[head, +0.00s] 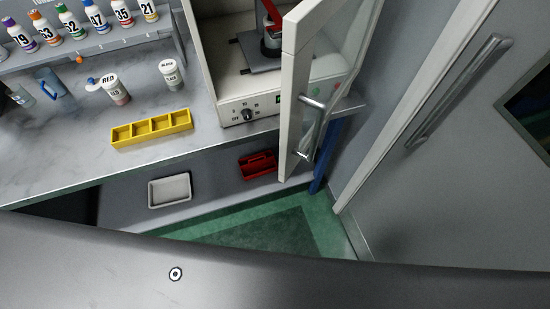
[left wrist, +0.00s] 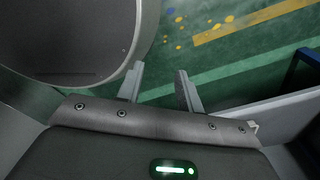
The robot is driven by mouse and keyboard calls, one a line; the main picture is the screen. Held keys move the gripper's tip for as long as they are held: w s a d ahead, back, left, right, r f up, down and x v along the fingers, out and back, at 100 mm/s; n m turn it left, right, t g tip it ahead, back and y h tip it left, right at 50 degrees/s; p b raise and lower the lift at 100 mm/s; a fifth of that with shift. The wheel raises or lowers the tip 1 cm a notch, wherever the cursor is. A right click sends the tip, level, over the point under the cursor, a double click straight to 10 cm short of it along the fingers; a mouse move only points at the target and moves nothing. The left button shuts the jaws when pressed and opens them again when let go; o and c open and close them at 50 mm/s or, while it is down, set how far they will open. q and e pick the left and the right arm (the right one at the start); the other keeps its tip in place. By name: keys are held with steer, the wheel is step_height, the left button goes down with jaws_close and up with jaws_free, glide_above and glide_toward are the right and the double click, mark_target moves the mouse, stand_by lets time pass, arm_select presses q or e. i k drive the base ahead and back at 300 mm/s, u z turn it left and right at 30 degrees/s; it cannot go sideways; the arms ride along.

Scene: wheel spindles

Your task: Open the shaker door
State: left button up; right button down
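The shaker (head: 237,98) is a white cabinet on the counter, with a dial on its front and a red and black clamp device inside. Its white-framed glass door (head: 293,95) stands swung open toward the front right. A metal bar handle (head: 312,125) is on the door's face. My left gripper (left wrist: 159,78) shows only in the left wrist view. Its two fingers are apart with nothing between them, above the green floor. The shaker and its door cannot be made out in that view. My right gripper shows in neither view.
A yellow divided tray (head: 152,128), a RED cup (head: 115,90) and a white cup (head: 171,73) stand on the counter. Numbered bottles stand on a rack (head: 90,47) behind. A white tray (head: 170,190) and red caddy (head: 258,163) sit below. A grey door (head: 450,150) is at right.

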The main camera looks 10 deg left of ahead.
mark_target(300, 26)
steer(key=z, duration=1.65)
steer(key=k, duration=2.1)
steer(key=u, duration=1.9)
